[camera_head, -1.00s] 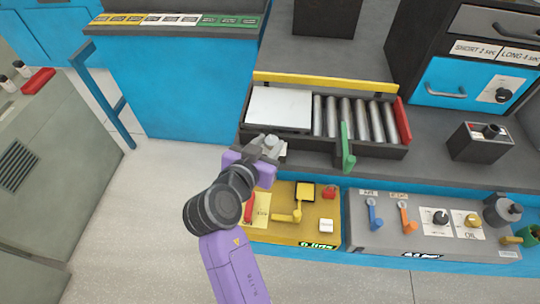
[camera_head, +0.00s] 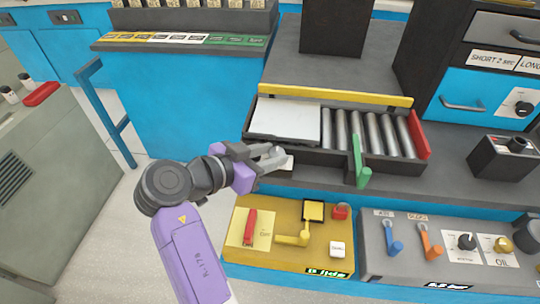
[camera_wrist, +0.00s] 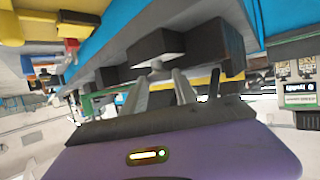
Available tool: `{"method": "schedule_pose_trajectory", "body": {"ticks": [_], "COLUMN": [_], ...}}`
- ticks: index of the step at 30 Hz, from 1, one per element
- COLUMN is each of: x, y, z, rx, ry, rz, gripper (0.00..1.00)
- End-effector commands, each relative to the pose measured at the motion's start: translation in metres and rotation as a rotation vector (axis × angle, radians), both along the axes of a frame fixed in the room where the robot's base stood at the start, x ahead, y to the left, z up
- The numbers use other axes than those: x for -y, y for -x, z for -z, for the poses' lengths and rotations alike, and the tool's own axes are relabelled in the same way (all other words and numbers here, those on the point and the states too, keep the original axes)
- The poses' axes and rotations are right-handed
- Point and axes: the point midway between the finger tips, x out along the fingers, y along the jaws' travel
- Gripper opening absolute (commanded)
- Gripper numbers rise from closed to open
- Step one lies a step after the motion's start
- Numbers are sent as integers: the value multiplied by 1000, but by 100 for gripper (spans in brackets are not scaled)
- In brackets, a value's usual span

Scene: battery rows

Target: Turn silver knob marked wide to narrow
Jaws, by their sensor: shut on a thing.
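My gripper (camera_head: 268,157) is at the front left of the roller tray (camera_head: 340,160), reaching in from the left. Its jaws are shut on a small silver knob (camera_head: 278,151), which the fingers mostly cover. A pale label (camera_head: 287,164) shows partly beside the fingertips, its text unreadable.
Below stand a yellow panel (camera_head: 268,257) with a red lever and a grey panel (camera_head: 375,265) with blue and orange levers and knobs. A green lever (camera_head: 361,165) stands at the tray front. Floor at left is clear.

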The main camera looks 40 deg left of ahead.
Motion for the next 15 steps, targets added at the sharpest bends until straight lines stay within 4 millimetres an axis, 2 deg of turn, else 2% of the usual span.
{"method": "schedule_pose_trajectory", "body": {"ticks": [5,6,9,15], "x": [0,0,0,-1], "y": [0,0,0,0], "z": [2,2,2,1], "rx": [-4,-4,-4,-2], "ry": [2,2,2,0], "rz": [-2,-2,-2,-4], "gripper": [0,36,54,54]}}
